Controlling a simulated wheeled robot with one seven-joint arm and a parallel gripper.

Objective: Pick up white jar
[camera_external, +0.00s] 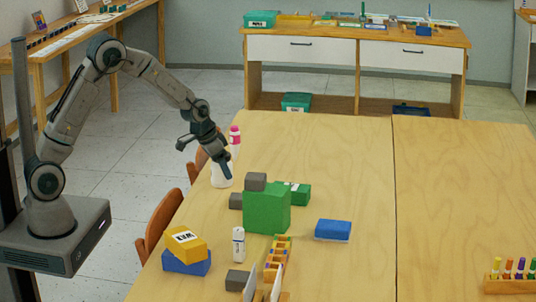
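A small white jar (217,180) stands on the near table close to its left edge, partly covered by my gripper. My gripper (227,174) points down at the jar, and its lower end overlaps the jar in the picture. I cannot tell whether the fingers touch the jar, are around it, or are only in front of it. The gap between the fingertips is too small to make out.
A bottle with a pink cap (234,138) stands just behind the jar. A green block (267,208) with grey blocks is in front, right of it. A white bottle (238,245), yellow box (186,243) and blue box (332,230) stand nearer. The table's right side is mostly clear.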

